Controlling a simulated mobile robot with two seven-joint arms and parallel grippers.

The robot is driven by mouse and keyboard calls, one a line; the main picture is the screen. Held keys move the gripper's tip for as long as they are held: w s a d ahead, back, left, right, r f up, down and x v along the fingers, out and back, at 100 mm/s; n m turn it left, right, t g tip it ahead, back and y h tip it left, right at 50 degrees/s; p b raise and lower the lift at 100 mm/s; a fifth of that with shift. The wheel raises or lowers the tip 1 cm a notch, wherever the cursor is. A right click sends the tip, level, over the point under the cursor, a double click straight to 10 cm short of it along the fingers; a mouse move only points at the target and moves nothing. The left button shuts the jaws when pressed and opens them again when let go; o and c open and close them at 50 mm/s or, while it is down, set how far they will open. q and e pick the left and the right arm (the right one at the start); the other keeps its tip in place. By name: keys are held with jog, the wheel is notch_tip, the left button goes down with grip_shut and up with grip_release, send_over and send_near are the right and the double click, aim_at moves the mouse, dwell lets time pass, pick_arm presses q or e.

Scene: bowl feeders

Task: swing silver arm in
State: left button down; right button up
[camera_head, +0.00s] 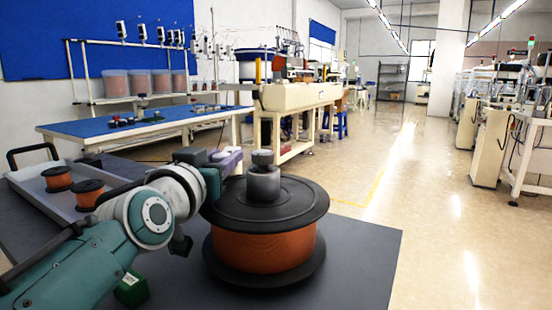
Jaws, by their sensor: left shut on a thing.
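My left gripper (226,163) is at the left side of the large spool's top, beside its hub. It is shut on a pale silvery piece that looks like the silver arm; its shape and far end are mostly hidden by the gripper and my wrist. The large spool (264,246) of copper-coloured wire has black flanges and stands upright on the dark table. My right gripper is not in view.
A grey tray (50,205) with two small copper spools (57,179) lies at the left of the dark table (365,262). A small green box (131,290) sits below my left forearm. The table is clear right of the large spool. A blue-topped bench (165,126) stands behind.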

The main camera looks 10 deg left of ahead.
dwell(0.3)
pick_arm(q)
jog(key=c, duration=0.5)
grip_release()
jog(key=shift+a, duration=0.1)
jog(key=shift+s, duration=0.25)
jog(key=s+p, duration=0.3)
jog(key=s, duration=0.5)
jog(key=shift+s, duration=0.75)
